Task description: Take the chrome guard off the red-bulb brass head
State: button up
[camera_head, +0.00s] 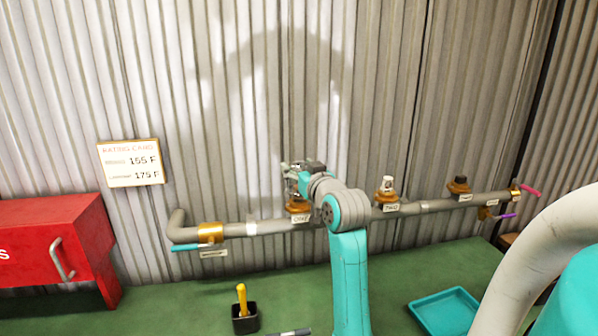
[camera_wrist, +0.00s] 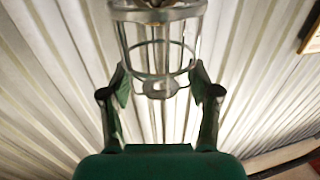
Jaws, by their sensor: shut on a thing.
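The chrome guard (camera_wrist: 160,73) is a wire cage with rings and thin bars, seen in the wrist view. My gripper (camera_wrist: 160,82) has one finger on each side of its ring and is shut on it. In the head view my gripper (camera_head: 299,178) is at the left brass head (camera_head: 299,206) on the grey pipe. My arm and gripper cover much of that spot. I cannot see a red bulb, nor tell whether the guard still touches the head.
Two more heads stand along the pipe (camera_head: 433,206), a white-topped one (camera_head: 387,188) and a dark-topped one (camera_head: 459,186). A rating card (camera_head: 131,163) hangs on the corrugated wall. A teal tray (camera_head: 446,312), a black holder (camera_head: 245,322) and a red cabinet (camera_head: 60,225) are nearby.

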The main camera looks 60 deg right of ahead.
aim_at(299, 164)
jog(key=shift+r, duration=2.3)
jog(key=shift+r, duration=1.85)
